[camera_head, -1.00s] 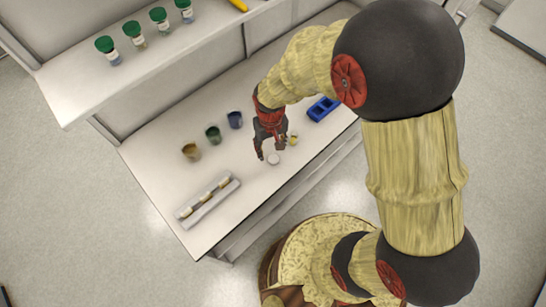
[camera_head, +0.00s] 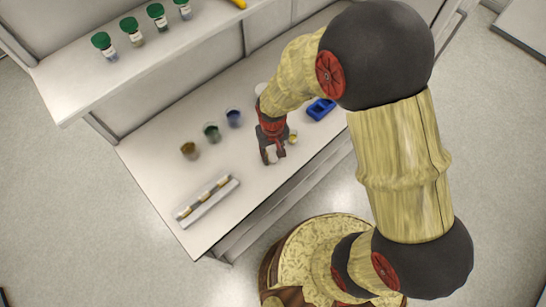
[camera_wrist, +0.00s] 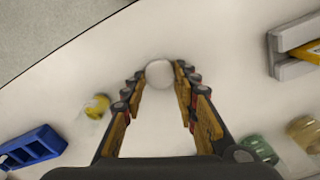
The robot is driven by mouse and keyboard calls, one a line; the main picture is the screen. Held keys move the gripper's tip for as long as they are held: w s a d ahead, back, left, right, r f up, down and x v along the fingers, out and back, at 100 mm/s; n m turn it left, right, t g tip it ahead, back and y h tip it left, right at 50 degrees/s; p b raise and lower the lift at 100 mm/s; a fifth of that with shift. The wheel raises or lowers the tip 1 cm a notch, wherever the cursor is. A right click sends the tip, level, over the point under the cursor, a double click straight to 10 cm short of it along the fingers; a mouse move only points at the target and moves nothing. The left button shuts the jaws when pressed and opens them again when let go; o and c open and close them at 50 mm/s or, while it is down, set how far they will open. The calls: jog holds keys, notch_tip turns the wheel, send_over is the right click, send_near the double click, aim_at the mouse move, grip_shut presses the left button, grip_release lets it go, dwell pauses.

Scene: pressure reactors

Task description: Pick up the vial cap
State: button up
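The vial cap, a small white disc, lies on the white bench top between my fingertips in the wrist view (camera_wrist: 159,74). In the head view it shows in part between the fingers (camera_head: 273,157). My gripper (camera_head: 273,158) points down at the bench near its front edge. Its fingers also show in the wrist view (camera_wrist: 160,72), apart, one on each side of the cap with very small gaps. Whether either fingertip touches the cap is hard to tell.
A small yellow-topped vial (camera_head: 293,138) and a blue rack (camera_head: 321,109) stand close to the right. Several coloured cups, including a green one (camera_head: 212,133), stand to the left. A white tray (camera_head: 208,203) lies front left. Green-capped jars (camera_head: 131,30) stand on the shelf above.

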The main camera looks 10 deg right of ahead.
jog(key=shift+c, duration=0.8)
